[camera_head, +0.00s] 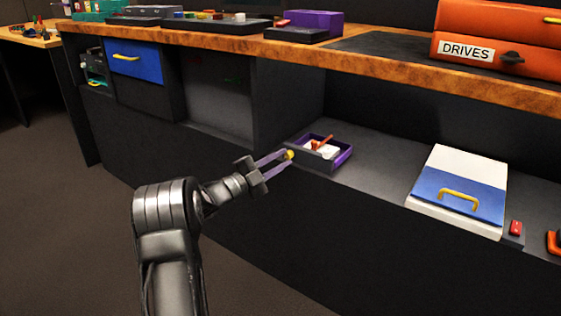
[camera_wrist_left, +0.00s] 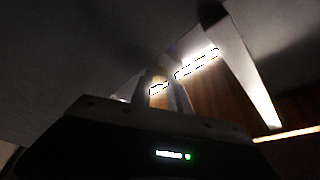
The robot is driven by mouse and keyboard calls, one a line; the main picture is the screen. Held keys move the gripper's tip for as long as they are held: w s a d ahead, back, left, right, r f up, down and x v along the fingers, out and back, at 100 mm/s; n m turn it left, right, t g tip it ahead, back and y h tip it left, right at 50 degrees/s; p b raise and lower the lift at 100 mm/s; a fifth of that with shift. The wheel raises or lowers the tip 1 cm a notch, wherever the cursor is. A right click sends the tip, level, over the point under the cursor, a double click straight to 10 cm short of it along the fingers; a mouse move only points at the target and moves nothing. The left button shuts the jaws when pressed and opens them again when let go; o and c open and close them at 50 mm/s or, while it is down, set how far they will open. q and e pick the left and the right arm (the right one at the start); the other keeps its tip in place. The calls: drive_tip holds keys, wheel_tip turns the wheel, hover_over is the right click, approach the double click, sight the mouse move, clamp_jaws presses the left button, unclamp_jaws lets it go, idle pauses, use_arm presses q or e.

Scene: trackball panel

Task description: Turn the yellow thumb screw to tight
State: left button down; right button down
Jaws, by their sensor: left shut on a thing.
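The yellow thumb screw (camera_head: 290,154) shows as a small yellow knob at the left front corner of a purple-edged tray (camera_head: 341,162) on the lower shelf. My left gripper (camera_head: 288,156) reaches it from the left, with its two purple-grey fingers shut on the knob. In the left wrist view the fingers (camera_wrist_left: 158,92) rise from the dark gripper body, with a tan-orange patch between them. The fingers hide part of the screw, and I cannot tell how tight it is. My right gripper is in neither view.
The tray holds white and orange-red items. A white and blue box (camera_head: 460,188) with a yellow handle sits farther right on the shelf, beside a small red item (camera_head: 516,228). The wooden worktop (camera_head: 400,67) overhangs the shelf. Shelf between tray and box is clear.

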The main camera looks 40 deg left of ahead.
use_arm(q)
drive_tip(key=shift+m+g, duration=0.3)
drive_tip(key=shift+m, duration=0.4)
drive_tip(key=c, duration=1.3)
unclamp_jaws()
drive_tip(key=shift+o, duration=0.2)
drive_tip(key=shift+f, duration=0.1)
